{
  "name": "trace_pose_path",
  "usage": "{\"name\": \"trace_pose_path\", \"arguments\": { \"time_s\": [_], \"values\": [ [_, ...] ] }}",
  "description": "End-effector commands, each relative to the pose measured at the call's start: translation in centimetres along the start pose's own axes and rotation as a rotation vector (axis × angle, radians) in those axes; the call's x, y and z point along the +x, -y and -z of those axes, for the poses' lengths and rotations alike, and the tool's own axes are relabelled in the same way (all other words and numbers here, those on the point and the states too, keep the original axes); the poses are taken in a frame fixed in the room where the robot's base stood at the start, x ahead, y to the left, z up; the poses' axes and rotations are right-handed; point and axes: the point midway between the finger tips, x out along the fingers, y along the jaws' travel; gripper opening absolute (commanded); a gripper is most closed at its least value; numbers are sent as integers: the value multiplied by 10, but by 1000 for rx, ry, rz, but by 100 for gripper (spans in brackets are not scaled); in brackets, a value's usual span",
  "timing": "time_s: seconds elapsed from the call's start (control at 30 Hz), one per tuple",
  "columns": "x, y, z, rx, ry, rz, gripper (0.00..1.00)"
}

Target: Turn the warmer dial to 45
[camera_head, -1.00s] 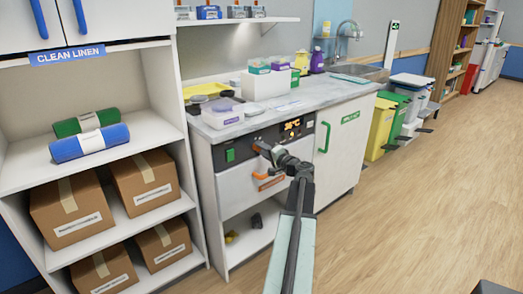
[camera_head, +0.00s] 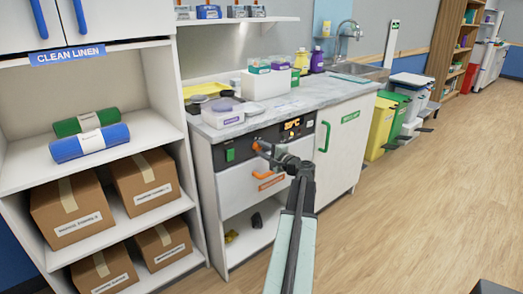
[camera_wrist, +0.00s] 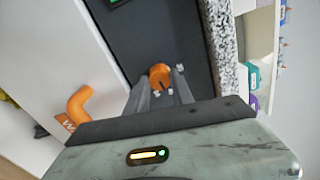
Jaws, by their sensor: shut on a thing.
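The warmer dial (camera_wrist: 160,75) is a small orange knob on the dark control panel of the warmer (camera_head: 240,150). In the wrist view it sits between the two fingers of my gripper (camera_wrist: 161,88), which is shut on it. In the head view my gripper (camera_head: 264,150) reaches the panel from the front right and covers part of the dial.
The warmer's drawer below has an orange handle (camera_head: 270,172); the handle also shows left of my gripper in the wrist view (camera_wrist: 78,104). The marble-look counter (camera_head: 222,122) above holds tubs and boxes. Shelves with cartons (camera_head: 70,212) stand at left. The floor at right is clear.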

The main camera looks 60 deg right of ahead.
Motion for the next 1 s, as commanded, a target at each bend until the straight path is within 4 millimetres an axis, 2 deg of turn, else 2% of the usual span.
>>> {"name": "trace_pose_path", "arguments": {
  "time_s": [0.23,0.27,0.3,0.33,0.67,0.77,1.0],
  "values": [
    [0,-1,0,-2,0,-2,0],
    [0,-1,0,-2,0,-2,34],
    [0,-1,0,-2,0,-2,45],
    [0,-1,0,-2,0,-2,50],
    [-3,0,0,-1,0,0,50],
    [-17,0,-1,-1,-1,0,50],
    [-64,0,-1,-1,-1,0,50]
  ]
}}
